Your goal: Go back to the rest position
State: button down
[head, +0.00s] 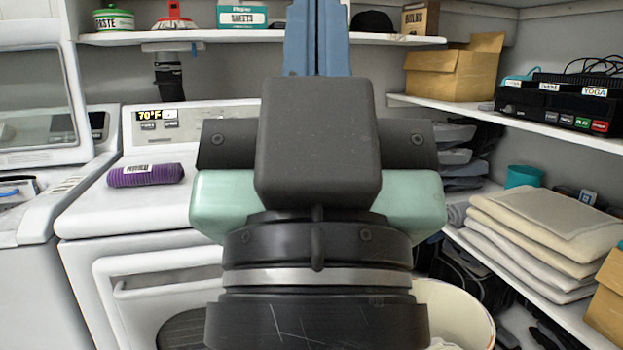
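My gripper (318,145) fills the middle of the head view, raised in front of the washing machine and seen from behind. Its dark housing with pale green sides hides the fingers, so I cannot tell whether it is open or shut. A blue upright shape (317,40) shows just above the housing. I cannot tell whether it is part of the gripper, something held, or something behind it.
A white machine (85,215) behind my gripper carries a purple roll (146,174). Another appliance (30,100) stands at the left. An upper shelf (240,36) crosses the back. Right shelves hold a cardboard box (455,70) and folded cloths (535,235). A cream bin (455,315) stands low.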

notch_tip(320, 180, up, 29)
jog(key=p, duration=2.6)
jog(key=shift+a+p, duration=0.2)
jog(key=shift+p, duration=0.2)
